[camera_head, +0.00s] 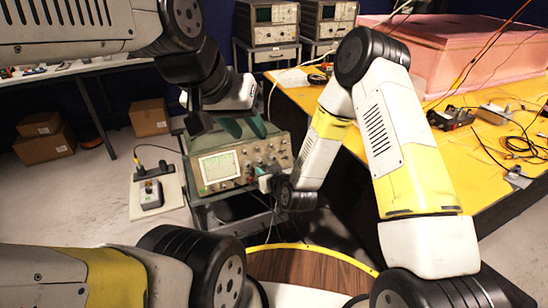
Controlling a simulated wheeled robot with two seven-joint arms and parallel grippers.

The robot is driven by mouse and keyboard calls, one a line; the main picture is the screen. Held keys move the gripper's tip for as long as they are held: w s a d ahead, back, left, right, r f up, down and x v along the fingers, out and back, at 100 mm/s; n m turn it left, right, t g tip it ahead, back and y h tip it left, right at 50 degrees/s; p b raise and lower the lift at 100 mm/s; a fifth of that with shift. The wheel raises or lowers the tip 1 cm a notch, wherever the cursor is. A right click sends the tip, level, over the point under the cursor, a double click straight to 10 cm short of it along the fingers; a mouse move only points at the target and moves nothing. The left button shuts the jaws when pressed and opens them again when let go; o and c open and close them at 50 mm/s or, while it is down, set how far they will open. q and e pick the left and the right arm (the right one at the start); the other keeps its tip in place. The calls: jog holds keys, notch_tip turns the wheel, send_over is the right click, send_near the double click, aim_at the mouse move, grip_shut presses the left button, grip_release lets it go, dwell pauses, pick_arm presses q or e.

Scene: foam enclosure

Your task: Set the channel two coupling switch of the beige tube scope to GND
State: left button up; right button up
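The beige tube scope (236,164) stands on a cart in the middle of the head view, its lit screen (219,167) at the left of its front panel and knobs at the right. The channel two coupling switch is too small to make out. My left gripper (197,118) hangs above the scope's upper left part; its finger opening is unclear. My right gripper (263,179) is at the lower right part of the front panel and hides some of the controls there. I cannot tell whether it touches the panel or is open.
Two more scopes (267,21) (328,18) stand at the back. A yellow bench (440,165) with cables, small devices and a pink foam box (462,58) lies on the right. A small device (151,194) sits on a board left of the scope. Cardboard boxes (47,140) are on the floor.

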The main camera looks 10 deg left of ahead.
grip_shut()
dwell(1.3)
